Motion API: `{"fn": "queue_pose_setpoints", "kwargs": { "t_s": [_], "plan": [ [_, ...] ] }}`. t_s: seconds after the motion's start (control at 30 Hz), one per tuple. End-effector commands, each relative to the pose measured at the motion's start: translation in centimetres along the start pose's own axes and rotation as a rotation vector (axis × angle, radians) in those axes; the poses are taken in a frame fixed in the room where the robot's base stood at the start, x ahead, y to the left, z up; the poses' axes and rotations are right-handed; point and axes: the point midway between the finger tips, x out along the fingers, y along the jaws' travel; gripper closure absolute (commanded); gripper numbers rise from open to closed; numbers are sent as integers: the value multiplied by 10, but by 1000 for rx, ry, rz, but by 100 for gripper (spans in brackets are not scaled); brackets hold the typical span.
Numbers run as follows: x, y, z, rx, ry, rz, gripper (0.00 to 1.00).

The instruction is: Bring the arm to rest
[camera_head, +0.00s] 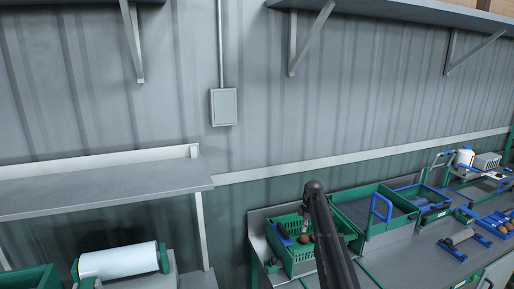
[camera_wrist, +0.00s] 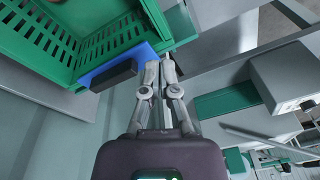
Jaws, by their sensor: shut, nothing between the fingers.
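My gripper (camera_wrist: 160,72) shows in the wrist view with its two grey fingers closed together and nothing between them. Its tips are close to the blue and black end piece of a green slotted crate (camera_wrist: 60,40); I cannot tell whether they touch it. In the head view my dark arm rises from the bottom edge and bends in front of the green crate (camera_head: 282,259). The gripper is small there and largely hidden by the arm. A few reddish-brown round fruits (camera_head: 304,239) lie in the crate.
A grey worktop with green and blue trays (camera_head: 378,207) runs to the right. A white roll (camera_head: 118,261) sits at the lower left under a grey shelf (camera_head: 100,190). A grey box (camera_head: 224,107) hangs on the corrugated wall. Brackets hold a high shelf (camera_head: 410,12).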

Motion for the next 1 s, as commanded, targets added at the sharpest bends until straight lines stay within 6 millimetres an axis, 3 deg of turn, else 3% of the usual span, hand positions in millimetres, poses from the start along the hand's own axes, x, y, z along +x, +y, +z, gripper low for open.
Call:
{"fn": "queue_pose_setpoints", "kwargs": {
  "t_s": [0.03, 0.1, 1.0],
  "plan": [
    [8, -27, 0, 57, -6, 3, 100],
    [14, -49, 0, 143, -13, 7, 100],
    [85, -337, 11, 1241, -62, 116, 100]
  ]
}}
